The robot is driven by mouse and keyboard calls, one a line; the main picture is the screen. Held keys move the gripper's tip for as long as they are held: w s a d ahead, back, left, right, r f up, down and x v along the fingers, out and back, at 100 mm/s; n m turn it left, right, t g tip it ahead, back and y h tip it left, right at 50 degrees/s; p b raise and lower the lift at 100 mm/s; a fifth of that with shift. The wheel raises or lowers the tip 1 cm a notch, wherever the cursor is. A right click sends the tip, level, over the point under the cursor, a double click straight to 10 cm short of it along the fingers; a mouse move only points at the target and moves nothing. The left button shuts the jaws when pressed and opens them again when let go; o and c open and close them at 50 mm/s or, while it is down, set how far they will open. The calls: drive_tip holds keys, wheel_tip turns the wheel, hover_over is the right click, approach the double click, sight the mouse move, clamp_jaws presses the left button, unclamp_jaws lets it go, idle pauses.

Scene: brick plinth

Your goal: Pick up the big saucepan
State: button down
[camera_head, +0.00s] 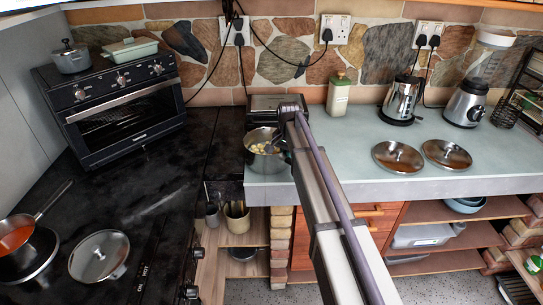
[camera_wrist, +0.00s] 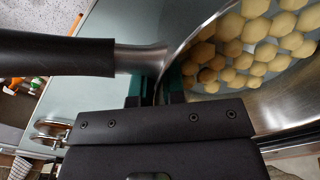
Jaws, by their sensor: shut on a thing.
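The big saucepan (camera_head: 255,160) is a shiny metal pan holding many pale yellow round pieces. It is at the left end of the pale green worktop, by the dark hob counter. In the wrist view its metal wall (camera_wrist: 285,122) fills the right side, and its black handle (camera_wrist: 60,53) reaches left. My gripper (camera_head: 277,145) comes down at the pan's right side. In the wrist view, its green-tipped fingers (camera_wrist: 155,88) are shut on the pan's rim beside the handle's root. I cannot tell whether the pan's base touches the worktop.
A small pan of red liquid (camera_head: 17,238) and a lid (camera_head: 99,257) are on the hob at left. An oven (camera_head: 118,95), a toaster (camera_head: 268,103), a green canister (camera_head: 338,95), a kettle (camera_head: 401,98) and a blender (camera_head: 467,103) stand behind. Two lids (camera_head: 398,157) (camera_head: 446,154) lie at right.

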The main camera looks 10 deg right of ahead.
drive_tip(key=shift+r, duration=0.1)
idle(0.3)
wheel_tip(320, 180, up, 10)
drive_tip(key=p, duration=1)
